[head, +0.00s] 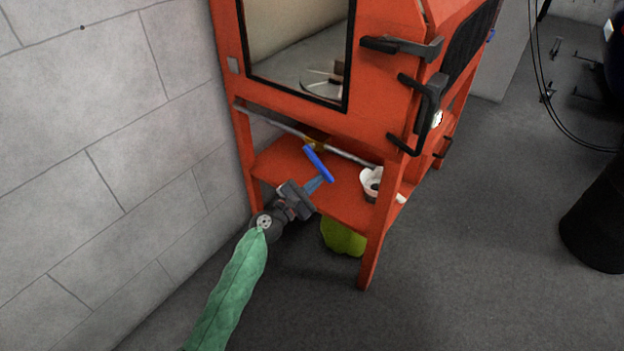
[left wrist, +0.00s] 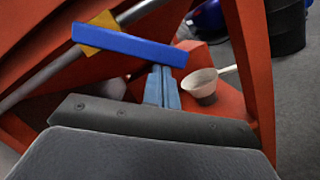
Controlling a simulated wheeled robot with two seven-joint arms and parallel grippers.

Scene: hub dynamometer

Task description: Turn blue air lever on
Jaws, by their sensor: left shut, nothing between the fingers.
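The blue air lever (head: 318,163) is a straight bar by a yellow fitting (head: 313,141) on a grey pipe under the orange cabinet. It slants down to the right in the head view. In the left wrist view the blue lever (left wrist: 128,45) lies across the picture, with the yellow fitting (left wrist: 98,29) behind its left part. My left gripper (head: 319,183) is shut and empty just below the lever's lower right end. In the left wrist view its fingertips (left wrist: 162,76) meet the lever's lower edge near its right end. I cannot tell whether they touch. My right gripper is out of view.
The orange cabinet (head: 290,104) stands on legs above a lower shelf (head: 281,165). A white cup with a handle (head: 371,182) sits on the shelf's right. A yellow-green object (head: 343,238) is under the shelf. A block wall (head: 110,120) is at left; floor at right is partly clear.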

